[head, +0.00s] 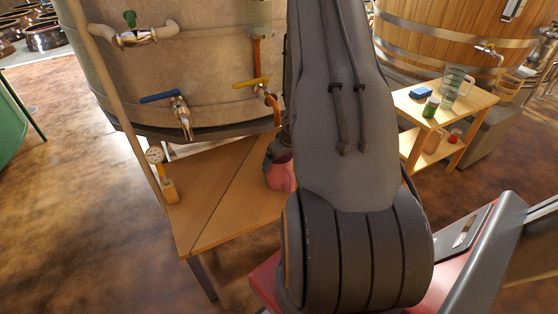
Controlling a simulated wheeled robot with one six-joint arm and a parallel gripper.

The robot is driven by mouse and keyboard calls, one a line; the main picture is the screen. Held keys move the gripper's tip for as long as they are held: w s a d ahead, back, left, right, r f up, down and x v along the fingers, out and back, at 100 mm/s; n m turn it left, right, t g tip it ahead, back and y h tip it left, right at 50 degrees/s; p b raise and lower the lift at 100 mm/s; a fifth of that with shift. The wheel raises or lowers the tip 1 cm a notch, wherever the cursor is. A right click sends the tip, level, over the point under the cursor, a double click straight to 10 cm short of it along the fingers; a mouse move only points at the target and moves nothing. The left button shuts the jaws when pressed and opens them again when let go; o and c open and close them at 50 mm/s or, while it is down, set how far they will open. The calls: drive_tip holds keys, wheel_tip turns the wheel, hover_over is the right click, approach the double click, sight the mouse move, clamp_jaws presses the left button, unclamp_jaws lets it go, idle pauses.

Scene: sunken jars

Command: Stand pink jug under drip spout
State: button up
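The pink jug (281,175) is at the right part of the low wooden table in front of the big vat; my arm hides its right side. Dark parts of my gripper (275,152) are at the jug's upper edge; my arm covers the rest, so I cannot see whether the fingers are closed on it. I cannot tell whether the jug touches the table. A copper spout with a yellow handle (252,83) is on the vat above the jug. A metal spout with a blue handle (180,112) is further left. I cannot make out which one drips.
The wooden table (215,205) is bare in its middle. A small gauge on a wooden block (168,188) stands at its left edge, beside a slanted pole (118,85).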

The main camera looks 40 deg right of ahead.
drive_tip(key=shift+o, duration=0.8)
drive_tip(key=p+v, duration=0.3)
drive_tip(key=v, duration=0.9)
drive_tip(key=shift+w+r+p, duration=0.1)
drive_tip(key=shift+r+p, duration=0.2)
drive_tip(key=a+r+g+h, duration=0.1)
drive_tip(key=a+r, duration=0.9)
drive_tip(key=a, duration=0.3)
drive_tip(key=s+a+r+g, duration=0.1)
drive_tip(key=s+a+r, duration=0.2)
drive_tip(key=a, duration=0.6)
drive_tip(key=s+a+r+g+y, duration=0.1)
drive_tip(key=s+a+r+g, duration=0.1)
drive_tip(key=s+a, duration=0.6)
drive_tip(key=shift+s+a+r+n+y, duration=0.3)
drive_tip(key=shift+a+r, duration=0.35)
drive_tip(key=shift+a, duration=0.4)
drive_tip(key=shift+c, duration=0.3)
